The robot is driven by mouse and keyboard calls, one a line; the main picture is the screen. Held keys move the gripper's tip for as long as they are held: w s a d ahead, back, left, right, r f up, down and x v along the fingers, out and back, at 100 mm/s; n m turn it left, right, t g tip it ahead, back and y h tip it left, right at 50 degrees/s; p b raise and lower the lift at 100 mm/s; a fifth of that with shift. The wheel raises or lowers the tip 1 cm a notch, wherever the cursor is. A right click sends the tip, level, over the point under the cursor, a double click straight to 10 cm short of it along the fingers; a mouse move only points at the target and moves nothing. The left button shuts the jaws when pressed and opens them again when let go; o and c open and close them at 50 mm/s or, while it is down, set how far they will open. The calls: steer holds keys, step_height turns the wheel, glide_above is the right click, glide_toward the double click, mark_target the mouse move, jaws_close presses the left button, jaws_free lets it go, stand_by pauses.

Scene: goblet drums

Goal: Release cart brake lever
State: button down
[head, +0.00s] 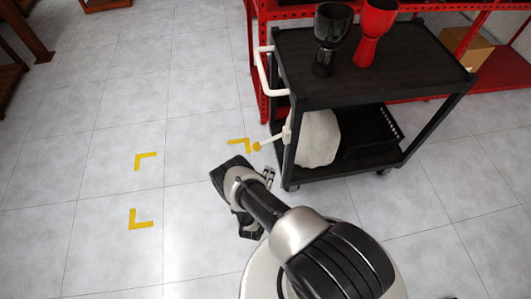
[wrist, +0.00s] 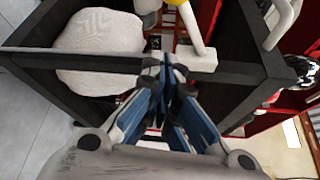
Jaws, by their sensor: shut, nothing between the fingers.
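The black cart (head: 375,85) stands at the right in the head view. Its brake lever (head: 273,140) is a white rod with a yellow knob (head: 257,146), sticking out to the left from a white mount on the cart's near left post. In the wrist view the lever (wrist: 194,28) rises from the white mount (wrist: 203,60), with some yellow at the top edge. My gripper (wrist: 170,75) is shut and empty, its fingertips appearing close to the mount in that view. Whether they touch it I cannot tell.
A white push handle (head: 268,75) juts from the cart's left side, above the lever. A black drum (head: 332,35) and a red drum (head: 374,32) stand on top. A pale sack (head: 317,138) lies on the lower shelf. Yellow floor marks (head: 145,158) lie on open floor at left.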

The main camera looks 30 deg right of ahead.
mark_target(268, 140)
steer(key=b+x, duration=0.4)
steer(key=x, duration=0.6)
steer(key=shift+w+a+r, duration=0.15)
steer(key=shift+w+a, duration=0.1)
steer(key=shift+a, duration=0.35)
steer(key=shift+w+a+r, duration=0.1)
steer(key=shift+w+a, duration=0.2)
steer(key=shift+a, duration=0.35)
steer(key=shift+w+a+r, duration=0.15)
steer(key=shift+w+a, duration=0.1)
steer(key=shift+a, duration=0.35)
steer(key=shift+r, duration=0.1)
